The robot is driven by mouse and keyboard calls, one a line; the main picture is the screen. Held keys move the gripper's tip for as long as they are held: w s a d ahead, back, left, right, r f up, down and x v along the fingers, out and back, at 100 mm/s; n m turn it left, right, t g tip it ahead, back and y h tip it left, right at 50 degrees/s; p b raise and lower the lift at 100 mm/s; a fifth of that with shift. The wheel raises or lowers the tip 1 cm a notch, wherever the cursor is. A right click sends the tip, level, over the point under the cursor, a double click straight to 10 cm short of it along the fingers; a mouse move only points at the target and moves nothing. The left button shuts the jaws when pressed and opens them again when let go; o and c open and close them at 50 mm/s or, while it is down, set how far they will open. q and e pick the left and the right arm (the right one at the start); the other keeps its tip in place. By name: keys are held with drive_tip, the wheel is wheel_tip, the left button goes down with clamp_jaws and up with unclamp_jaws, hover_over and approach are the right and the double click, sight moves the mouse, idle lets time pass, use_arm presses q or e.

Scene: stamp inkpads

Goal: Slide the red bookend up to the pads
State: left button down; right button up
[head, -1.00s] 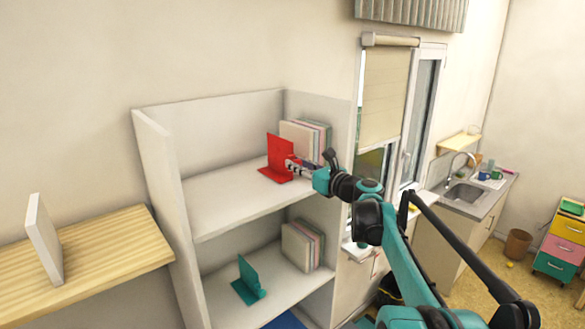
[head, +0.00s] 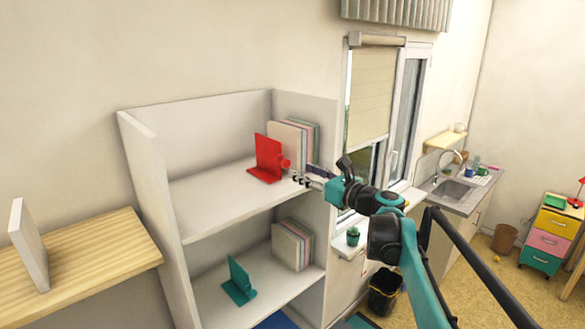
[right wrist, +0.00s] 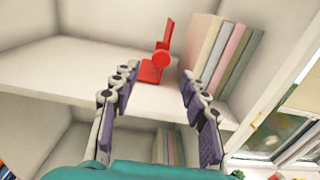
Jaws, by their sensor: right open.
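The red bookend (head: 267,158) stands upright on the upper shelf, a round red knob on its side facing me. It also shows in the right wrist view (right wrist: 163,60), ahead of the fingers. The pads (head: 301,136), a row of thin upright pastel slabs, stand to its right against the side wall; in the right wrist view the pads (right wrist: 222,55) appear a small gap away from the bookend. My right gripper (head: 300,178) is open and empty at the shelf's front, apart from the bookend. In the right wrist view its fingers (right wrist: 158,73) spread wide below the knob. My left gripper is out of view.
The lower shelf holds a teal bookend (head: 238,281) and more pads (head: 293,244). The upper shelf (head: 208,197) is clear left of the red bookend. A wooden board with a white panel (head: 29,245) is at the left. A window is right of the shelves.

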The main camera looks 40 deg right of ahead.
sight(278, 197)
drive_tip(key=shift+s+d, duration=0.15)
drive_tip(key=shift+s, duration=1.6)
drive_tip(key=shift+f, duration=0.1)
drive_tip(key=c, duration=0.6)
drive_tip(key=a+f+m, duration=0.1)
drive_tip(key=a+m, duration=0.1)
drive_tip(key=m, duration=0.2)
drive_tip(key=s+a+f+m, duration=0.1)
drive_tip(key=a+m, duration=0.1)
drive_tip(key=m, duration=0.2)
drive_tip(key=s+a+f+m+t+b, duration=0.1)
drive_tip(key=f+m, duration=0.1)
drive_tip(key=m, duration=0.2)
drive_tip(key=shift+a, duration=0.4)
clamp_jaws()
drive_tip(key=shift+m, duration=0.5)
drive_tip(key=w, duration=0.3)
drive_tip(key=w+p, duration=0.1)
drive_tip(key=w, duration=0.2)
drive_tip(key=w+r+p, duration=0.1)
drive_tip(key=w, duration=0.3)
drive_tip(key=shift+a, duration=0.4)
drive_tip(key=shift+w+d+r+p, duration=0.15)
drive_tip(key=shift+d+r+p, duration=0.15)
drive_tip(key=shift+d, duration=0.3)
drive_tip(key=shift+w+d+r+p, duration=0.2)
drive_tip(key=shift+d+p, duration=0.15)
drive_tip(key=shift+d, duration=0.2)
drive_tip(key=shift+d+r, duration=0.25)
drive_tip(key=shift+d, duration=0.4)
